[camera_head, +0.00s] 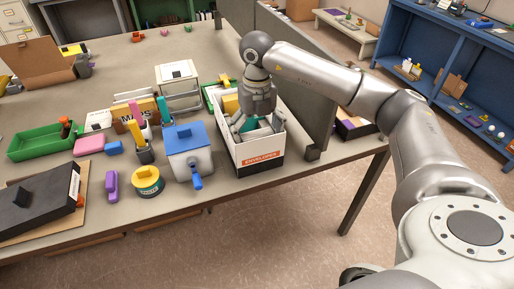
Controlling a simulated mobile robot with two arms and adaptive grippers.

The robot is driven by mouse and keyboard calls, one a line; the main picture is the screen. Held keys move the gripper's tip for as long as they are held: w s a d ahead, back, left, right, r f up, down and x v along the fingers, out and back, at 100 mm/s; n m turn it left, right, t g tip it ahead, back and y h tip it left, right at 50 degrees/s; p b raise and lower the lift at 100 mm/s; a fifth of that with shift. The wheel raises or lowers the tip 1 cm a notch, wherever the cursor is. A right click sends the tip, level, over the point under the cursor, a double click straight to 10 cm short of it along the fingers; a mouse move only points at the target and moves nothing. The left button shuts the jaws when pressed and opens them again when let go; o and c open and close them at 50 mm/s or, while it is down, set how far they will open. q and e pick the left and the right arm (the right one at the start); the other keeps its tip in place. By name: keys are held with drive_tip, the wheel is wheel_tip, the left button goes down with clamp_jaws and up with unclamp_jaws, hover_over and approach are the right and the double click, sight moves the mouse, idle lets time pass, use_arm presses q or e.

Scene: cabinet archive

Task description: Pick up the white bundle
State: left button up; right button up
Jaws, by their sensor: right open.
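My right gripper (256,124) points down into an open white box (258,158) with a red label on its front, near the table's right end. Its fingers are spread inside the box. A pale, whitish item (278,119) stands in the box by the right finger; I cannot tell for sure that it is the white bundle, or whether the finger touches it. Something teal shows low between the fingers, and a yellow item (231,104) is at the left. The gripper hides much of the box's inside. My left gripper is not in view.
A grey upright panel (318,105) stands close to the box's right side. A blue-and-white container (187,152), a pen cup (144,152), a yellow tin (147,181) and a green tray (40,142) stand to the left. The table's far middle is mostly clear.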

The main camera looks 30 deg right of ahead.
drive_tip(key=shift+c, duration=1.4)
drive_tip(key=c, duration=0.8)
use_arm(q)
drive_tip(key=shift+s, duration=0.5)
use_arm(e)
drive_tip(key=shift+r, duration=0.1)
drive_tip(key=shift+c, duration=0.2)
drive_tip(key=shift+r, duration=0.6)
wheel_tip(320, 180, up, 7)
drive_tip(key=shift+f+b, duration=0.2)
drive_tip(key=shift+b, duration=0.6)
use_arm(q)
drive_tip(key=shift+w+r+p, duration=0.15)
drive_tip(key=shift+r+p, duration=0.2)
drive_tip(key=shift+p, duration=0.8)
use_arm(e)
wheel_tip(320, 180, up, 10)
drive_tip(key=shift+r, duration=0.1)
